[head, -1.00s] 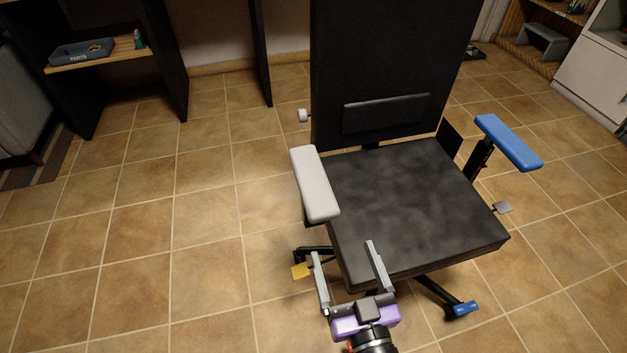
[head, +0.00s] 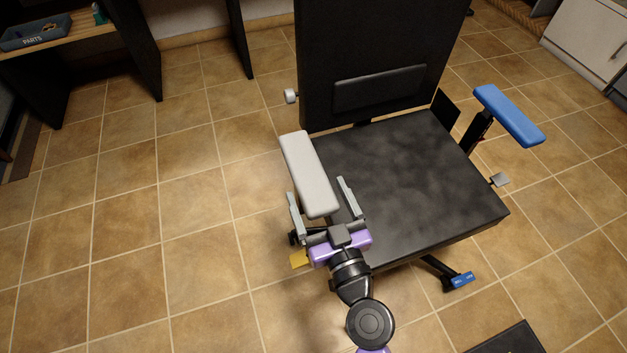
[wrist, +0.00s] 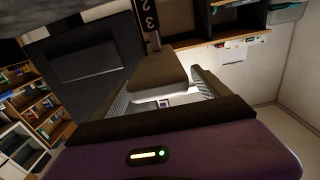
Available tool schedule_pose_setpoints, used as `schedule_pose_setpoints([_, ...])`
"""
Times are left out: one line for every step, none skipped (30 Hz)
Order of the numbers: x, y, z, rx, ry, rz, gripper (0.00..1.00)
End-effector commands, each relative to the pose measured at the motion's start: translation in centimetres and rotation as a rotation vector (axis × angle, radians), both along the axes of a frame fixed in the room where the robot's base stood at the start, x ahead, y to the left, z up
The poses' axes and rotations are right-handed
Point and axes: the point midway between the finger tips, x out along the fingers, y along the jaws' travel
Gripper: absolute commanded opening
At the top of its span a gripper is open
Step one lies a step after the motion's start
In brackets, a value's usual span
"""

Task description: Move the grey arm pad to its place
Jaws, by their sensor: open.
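The grey arm pad (head: 306,165) is a long light-grey block at the left side of the black office chair (head: 415,175), level with the armrest height. In the wrist view the pad (wrist: 158,72) shows close up, with a dark post marked with numbers (wrist: 149,18) meeting it. My gripper (head: 318,188) is open, with one finger on each side of the pad's near end. In the wrist view the pad lies between the fingers, with a gap visible at the right. Whether either finger touches it, I cannot tell.
A blue arm pad (head: 508,115) is on the chair's right armrest. A parts tray (head: 35,33) sits on a shelf at upper left. The tiled floor left of the chair is clear.

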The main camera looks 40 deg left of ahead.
Motion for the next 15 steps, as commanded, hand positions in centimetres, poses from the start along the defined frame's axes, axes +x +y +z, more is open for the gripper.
schedule_pose_setpoints([0.4, 0.7, 0.2, 0.0, -0.001, 0.002, 0.85])
schedule_pose_setpoints([0.6, 1.0, 0.1, 0.0, 0.0, 0.002, 0.85])
schedule_pose_setpoints([0.8, 1.4, 0.1, 0.0, -0.001, 0.002, 0.85])
schedule_pose_setpoints([1.0, 1.7, 0.1, 0.0, 0.0, 0.001, 0.85])
schedule_pose_setpoints([1.1, 1.9, 0.0, 0.0, 0.0, 0.001, 0.85])
schedule_pose_setpoints([1.2, 2.1, 0.1, 0.0, 0.0, 0.001, 0.85])
schedule_pose_setpoints([1.3, 2.3, 0.1, 0.0, 0.0, 0.0, 0.85])
schedule_pose_setpoints([1.4, 2.4, 0.1, 0.0, 0.0, 0.0, 0.85])
schedule_pose_setpoints([1.4, 2.5, 0.0, 0.0, 0.0, 0.0, 0.85])
schedule_pose_setpoints([1.5, 2.5, 0.0, 0.0, 0.0, 0.0, 0.85])
schedule_pose_setpoints([1.5, 2.5, 0.0, 0.0, 0.0, 0.0, 0.85])
schedule_pose_setpoints([1.5, 2.6, 0.0, 0.0, 0.0, 0.0, 0.85])
schedule_pose_setpoints([1.5, 2.6, 0.0, 0.0, 0.0, 0.0, 0.85])
schedule_pose_setpoints([1.5, 2.5, 0.0, 0.0, 0.0, 0.0, 0.85])
schedule_pose_setpoints([1.5, 2.5, 0.0, 0.0, 0.0, 0.0, 0.85])
